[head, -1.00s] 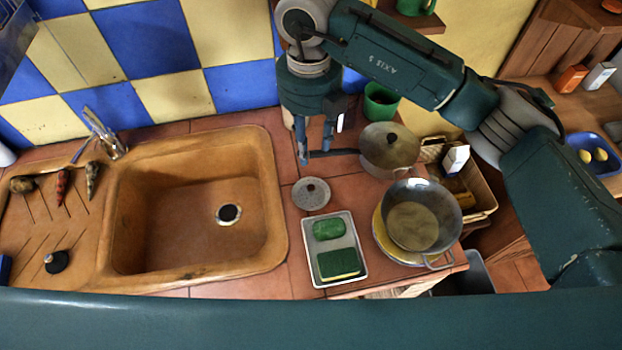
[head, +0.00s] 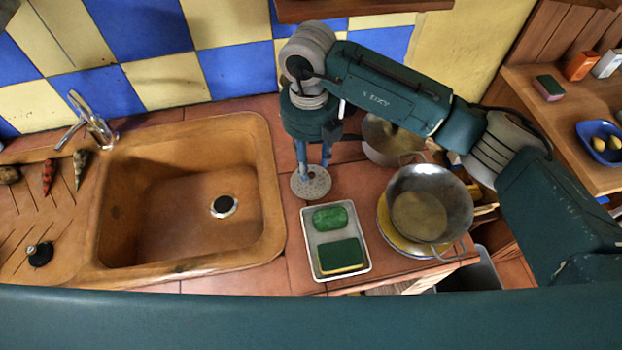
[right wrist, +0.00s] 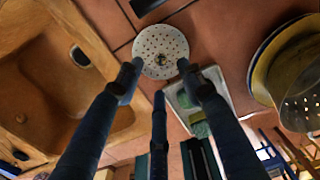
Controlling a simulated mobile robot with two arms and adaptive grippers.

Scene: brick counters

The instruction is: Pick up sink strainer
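The sink strainer (head: 311,184) is a round, grey, perforated disc with a small central knob. It lies on the tiled counter between the sink and the wok. My right gripper (head: 314,168) is over its far part, pointing down. In the right wrist view the strainer (right wrist: 161,51) shows just beyond the fingertips, and the fingers of the right gripper (right wrist: 157,72) are spread apart with nothing between them. Whether the fingertips touch the strainer cannot be told. My left gripper is in neither view.
The brown sink (head: 268,190) is left of the strainer. A metal tray (head: 308,247) with a green sponge (head: 341,255) and a green bar (head: 330,218) lies in front.

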